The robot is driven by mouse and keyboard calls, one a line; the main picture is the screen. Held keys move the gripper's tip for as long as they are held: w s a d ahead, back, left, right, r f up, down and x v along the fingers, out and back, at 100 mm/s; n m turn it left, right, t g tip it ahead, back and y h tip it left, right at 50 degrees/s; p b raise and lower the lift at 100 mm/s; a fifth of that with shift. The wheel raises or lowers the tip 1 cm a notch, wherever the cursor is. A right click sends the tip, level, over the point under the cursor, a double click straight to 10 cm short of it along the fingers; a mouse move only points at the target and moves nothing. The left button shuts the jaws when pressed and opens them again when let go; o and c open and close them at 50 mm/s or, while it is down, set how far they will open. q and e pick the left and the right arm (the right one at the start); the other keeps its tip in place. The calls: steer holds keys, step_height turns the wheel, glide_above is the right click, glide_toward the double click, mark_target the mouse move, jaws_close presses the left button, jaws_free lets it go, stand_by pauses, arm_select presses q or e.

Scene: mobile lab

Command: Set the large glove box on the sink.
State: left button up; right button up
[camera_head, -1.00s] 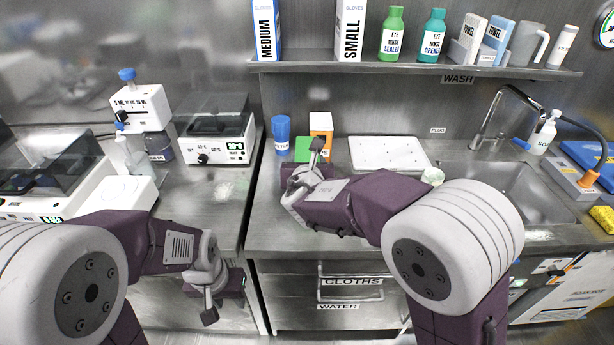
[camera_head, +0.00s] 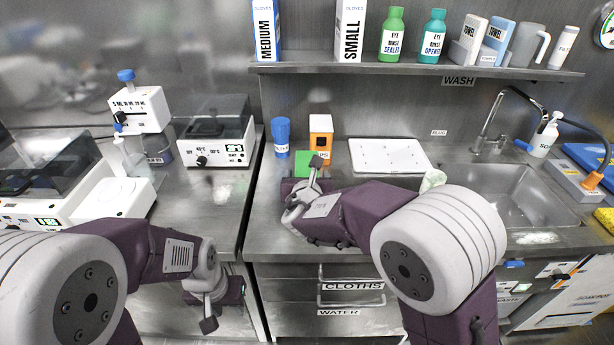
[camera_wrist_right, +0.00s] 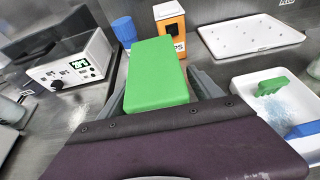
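A plain green box (camera_head: 337,158) is at my right gripper (camera_head: 304,190), over the bench left of the sink (camera_head: 530,205). In the right wrist view the green box (camera_wrist_right: 157,80) lies between the two spread grey fingers (camera_wrist_right: 160,85), which appear to hold its sides. No lettering shows on it, so I cannot read whether it is the large glove box. My left gripper (camera_head: 210,310) hangs low at the left, in front of the bench; its opening is unclear. The sink's basin looks empty in its visible part.
A white perforated board (camera_head: 388,156) lies between there and the sink. The faucet (camera_head: 492,115) rises behind the basin. The right wrist view shows a white tray (camera_wrist_right: 240,92) with a green brush.

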steer(key=shift+r, duration=0.1)
steer(key=p+v, duration=0.2)
steer(key=v, duration=1)
